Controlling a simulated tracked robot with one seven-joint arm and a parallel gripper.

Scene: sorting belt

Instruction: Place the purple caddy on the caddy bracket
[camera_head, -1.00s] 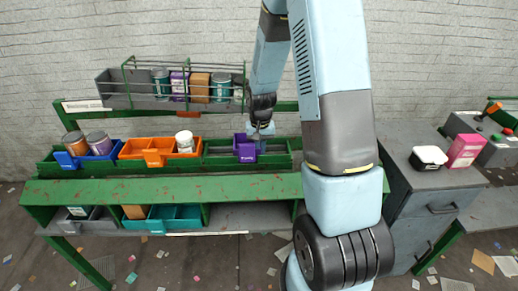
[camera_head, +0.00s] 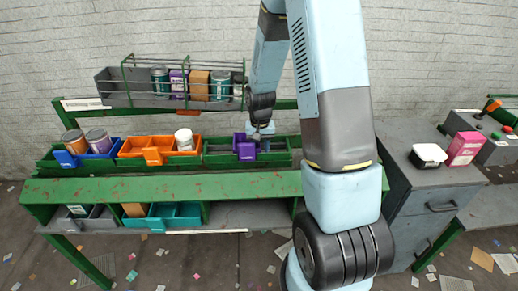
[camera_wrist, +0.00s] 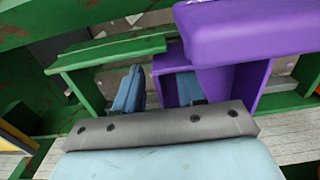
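The purple caddy (camera_head: 246,151) is at the right part of the green rail on the bench in the head view. In the wrist view the purple caddy (camera_wrist: 250,35) fills the upper right, with its wall dropping toward my fingers. My gripper (camera_wrist: 158,90) has its two blue fingers apart, one on each side of the caddy's wall, with a gap showing beside the left finger. In the head view my gripper (camera_head: 262,130) is at the caddy's back right. The green rail (camera_head: 218,158), perhaps the caddy bracket, runs under and beside the caddy; any contact between them is hard to tell.
An orange caddy (camera_head: 152,154) with a white jar and a blue caddy (camera_head: 66,160) with cans stand to the left on the rail. A raised grey rack (camera_head: 118,92) with cans and boxes is behind. A grey cabinet (camera_head: 400,200) stands right.

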